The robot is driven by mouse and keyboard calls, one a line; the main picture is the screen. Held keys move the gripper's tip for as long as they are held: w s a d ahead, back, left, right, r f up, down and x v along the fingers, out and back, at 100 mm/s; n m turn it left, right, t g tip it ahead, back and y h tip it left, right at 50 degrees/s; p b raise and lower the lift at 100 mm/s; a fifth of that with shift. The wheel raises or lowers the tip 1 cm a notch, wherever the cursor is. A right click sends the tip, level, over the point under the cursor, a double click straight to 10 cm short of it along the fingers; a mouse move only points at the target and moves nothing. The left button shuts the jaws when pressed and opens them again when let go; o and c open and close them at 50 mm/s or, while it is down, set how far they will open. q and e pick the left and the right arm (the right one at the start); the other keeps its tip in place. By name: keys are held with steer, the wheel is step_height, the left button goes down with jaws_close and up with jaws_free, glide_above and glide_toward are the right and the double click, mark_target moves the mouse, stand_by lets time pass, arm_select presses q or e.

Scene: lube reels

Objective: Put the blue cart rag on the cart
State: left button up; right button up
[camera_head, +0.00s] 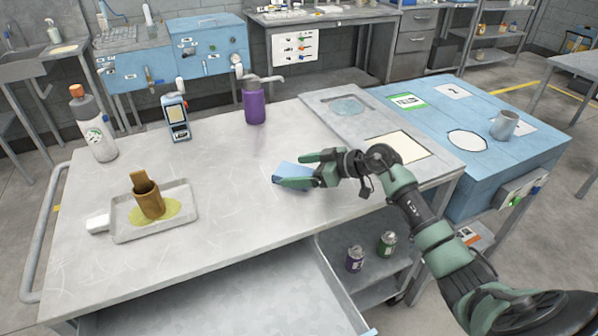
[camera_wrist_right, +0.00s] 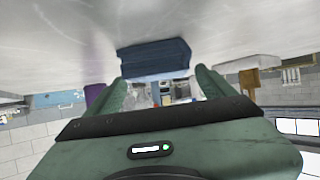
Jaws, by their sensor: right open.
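The blue rag (camera_head: 290,169) is a small folded block on the grey top of a metal bench with a side handle (camera_head: 130,115), which may be the cart. My right gripper (camera_head: 296,171) is low over the bench top at the rag, its green fingers open on either side of it. In the right wrist view the rag (camera_wrist_right: 155,57) shows dark blue beyond and between the open fingertips (camera_wrist_right: 158,84). I cannot tell whether a finger touches it. My left gripper is out of view.
A white bottle (camera_head: 95,130), a blue handheld device (camera_head: 177,118) and a purple pump bottle (camera_head: 254,104) stand behind. A blue bench (camera_head: 545,150) with a metal mug (camera_head: 504,126) adjoins at right. The middle is clear.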

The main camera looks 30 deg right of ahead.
steer(key=v, duration=1.1)
steer(key=shift+f, duration=0.15)
steer(key=shift+s+d+r, duration=0.2)
steer(key=shift+s+r, duration=0.1)
steer(key=shift+s, duration=0.05)
